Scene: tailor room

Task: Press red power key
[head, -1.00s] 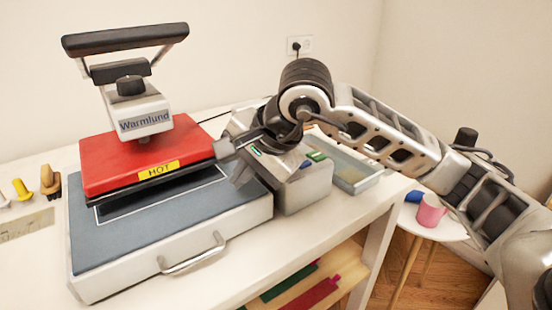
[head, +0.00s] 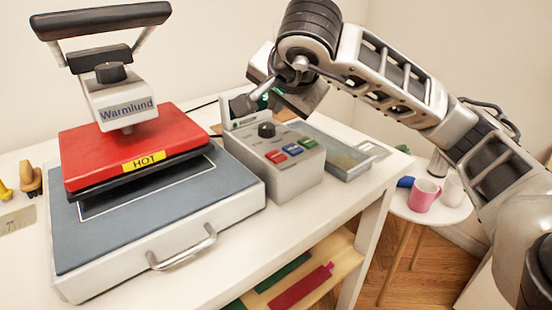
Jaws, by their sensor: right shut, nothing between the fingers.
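The grey control box (head: 290,185) stands right of the heat press on the table. Any lettering on the keys is too small to read. My right gripper (head: 243,104) is shut and empty, at the back of the box near its upright panel, pointing left and down. It is clear of the keys in the picture. My left gripper is not in view.
The heat press has a red upper plate (head: 95,150) marked HOT and a grey base (head: 170,205) left of the box. A shallow metal tray (head: 345,165) lies right of it. A small round table (head: 432,212) holds a pink mug (head: 424,195). Fabrics lie on a shelf below.

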